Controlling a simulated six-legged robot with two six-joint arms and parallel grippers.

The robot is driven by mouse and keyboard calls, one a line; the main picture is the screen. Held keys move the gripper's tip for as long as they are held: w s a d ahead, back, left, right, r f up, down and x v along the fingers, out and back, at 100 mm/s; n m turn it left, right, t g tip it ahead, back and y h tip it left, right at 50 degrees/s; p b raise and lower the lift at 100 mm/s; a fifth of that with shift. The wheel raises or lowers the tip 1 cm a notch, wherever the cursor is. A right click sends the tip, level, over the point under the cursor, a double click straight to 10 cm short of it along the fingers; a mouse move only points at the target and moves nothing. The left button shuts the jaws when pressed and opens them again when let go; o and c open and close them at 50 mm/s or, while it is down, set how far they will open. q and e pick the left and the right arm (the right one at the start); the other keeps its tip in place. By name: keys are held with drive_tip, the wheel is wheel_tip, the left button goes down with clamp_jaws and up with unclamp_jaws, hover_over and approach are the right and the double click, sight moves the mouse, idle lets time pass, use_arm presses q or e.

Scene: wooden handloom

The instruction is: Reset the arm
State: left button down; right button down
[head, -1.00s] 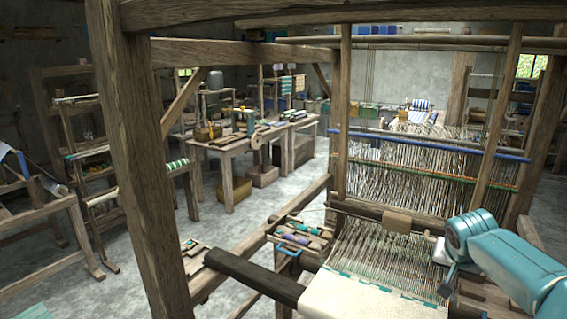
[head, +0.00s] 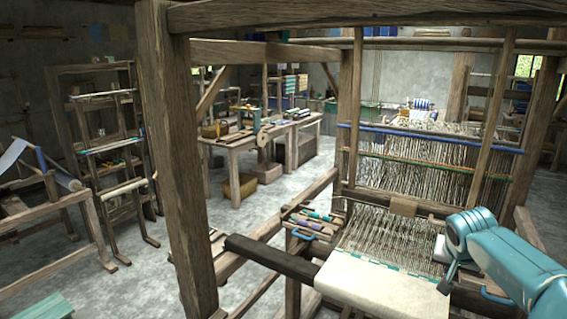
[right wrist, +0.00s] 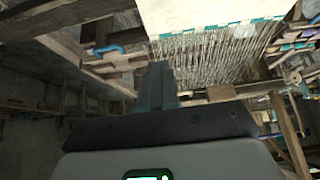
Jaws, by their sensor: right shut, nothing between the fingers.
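My right arm (head: 510,265), teal, comes in from the right in the head view, over the right side of the loom. Its gripper (head: 447,281) shows small and dark beside the woven cloth, and I see nothing held. In the right wrist view the gripper (right wrist: 158,82) is shut and empty, its narrow teal-grey fingers together. The cream cloth (head: 375,285) with a teal-patterned edge lies on the loom below the warp threads (head: 400,235). The cloth also shows at the top of the right wrist view (right wrist: 200,15). My left gripper is not in view.
A thick wooden post (head: 180,160) stands close at the left, under a top beam (head: 370,14). A small rack of coloured spools (head: 312,220) sits beside the loom. Grey floor is open behind the post.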

drive_tip(key=s+a+f+n+g+y+b, duration=0.1)
drive_tip(key=s+a+f+y, duration=0.15)
drive_tip(key=a+f, duration=0.55)
drive_tip(key=s+a+f+n+g+y, duration=0.15)
drive_tip(key=s+a+f, duration=0.25)
drive_tip(key=f, duration=0.7)
drive_tip(key=s+a+f+n+y+b, duration=0.1)
drive_tip(key=s+a+f+n+y, duration=0.15)
drive_tip(key=a+f, duration=0.55)
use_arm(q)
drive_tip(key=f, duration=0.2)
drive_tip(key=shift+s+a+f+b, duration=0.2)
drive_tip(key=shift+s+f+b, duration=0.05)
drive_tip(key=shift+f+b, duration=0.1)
use_arm(e)
drive_tip(key=s+a+f+g, duration=0.1)
drive_tip(key=s+f, duration=0.3)
drive_tip(key=s, duration=0.4)
drive_tip(key=s+a+f, duration=0.4)
drive_tip(key=s, duration=0.4)
drive_tip(key=s+a+f+g+y, duration=0.1)
drive_tip(key=s+a+f, duration=0.1)
drive_tip(key=s+f, duration=0.3)
drive_tip(key=s, duration=0.4)
drive_tip(key=shift+a+m+g, duration=0.2)
drive_tip(key=shift+m+g, duration=0.15)
drive_tip(key=shift+m, duration=0.05)
